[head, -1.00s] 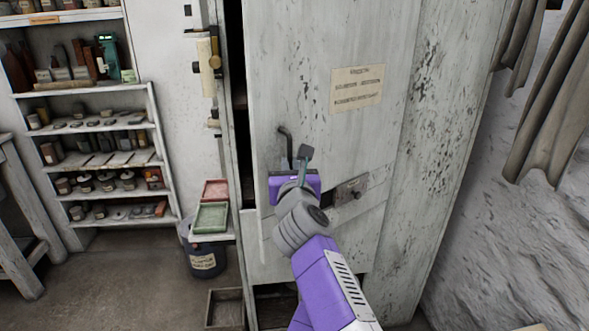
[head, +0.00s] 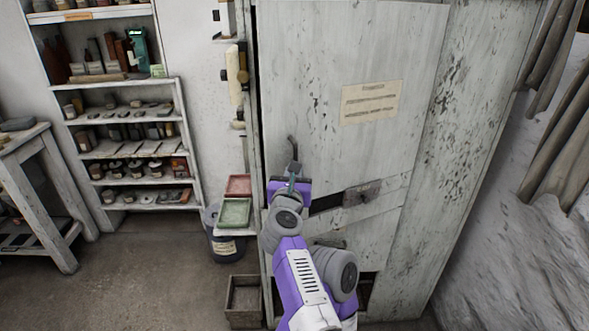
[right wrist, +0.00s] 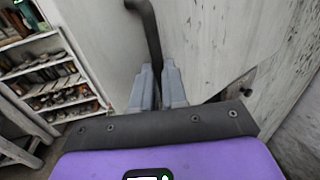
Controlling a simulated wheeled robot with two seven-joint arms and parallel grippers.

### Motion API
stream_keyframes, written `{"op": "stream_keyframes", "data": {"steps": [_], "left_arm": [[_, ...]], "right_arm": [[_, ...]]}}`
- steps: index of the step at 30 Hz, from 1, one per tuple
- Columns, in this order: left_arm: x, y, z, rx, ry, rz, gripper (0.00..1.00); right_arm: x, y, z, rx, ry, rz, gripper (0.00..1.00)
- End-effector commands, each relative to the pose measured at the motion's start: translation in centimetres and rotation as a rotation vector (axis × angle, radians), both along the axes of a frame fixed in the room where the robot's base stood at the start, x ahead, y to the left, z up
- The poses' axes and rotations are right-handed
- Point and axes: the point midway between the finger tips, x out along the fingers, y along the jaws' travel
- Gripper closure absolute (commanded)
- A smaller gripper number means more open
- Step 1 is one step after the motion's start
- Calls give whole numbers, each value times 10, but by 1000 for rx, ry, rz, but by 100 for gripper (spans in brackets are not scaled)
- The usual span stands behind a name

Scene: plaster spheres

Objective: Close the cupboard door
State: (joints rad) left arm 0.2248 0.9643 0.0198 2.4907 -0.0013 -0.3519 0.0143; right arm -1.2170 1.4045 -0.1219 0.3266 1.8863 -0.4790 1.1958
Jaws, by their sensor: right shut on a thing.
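The cupboard door (head: 310,70) is pale, worn grey wood with a paper label (head: 370,102). Its left edge lies close to the cupboard frame, with only a thin dark line between them near the top; my arm hides part of the lower edge. The dark bent door handle (head: 292,146) is near the left edge and also shows in the right wrist view (right wrist: 150,35). My right gripper (head: 294,170) is at the handle's lower end. In the right wrist view its fingers (right wrist: 158,82) are shut on the handle. My left gripper is not in view.
A metal lock plate (head: 361,194) is right of the handle. Red and green trays (head: 236,212), a dark bucket (head: 226,246) and a wooden box (head: 244,297) stand left of the cupboard. Shelves (head: 135,150) are further left. Open floor lies at lower left.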

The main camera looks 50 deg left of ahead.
Motion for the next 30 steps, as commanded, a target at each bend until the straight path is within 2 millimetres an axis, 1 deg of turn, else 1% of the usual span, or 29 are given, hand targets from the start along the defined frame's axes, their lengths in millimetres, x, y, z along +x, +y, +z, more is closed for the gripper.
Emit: {"op": "stream_keyframes", "data": {"steps": [1,9,10,12,15,25,30], "left_arm": [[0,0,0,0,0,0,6],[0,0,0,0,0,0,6],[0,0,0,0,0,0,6],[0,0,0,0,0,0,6],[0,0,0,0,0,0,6],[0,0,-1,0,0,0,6],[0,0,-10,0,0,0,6]], "right_arm": [[-6,5,-4,-6,2,12,100],[-8,6,-5,-6,2,17,100],[-8,6,-5,-6,2,17,86],[-8,6,-5,-6,2,17,75],[-7,6,-4,-4,2,16,62],[-4,3,-1,-1,1,9,62],[-6,0,-2,1,0,8,62]]}}
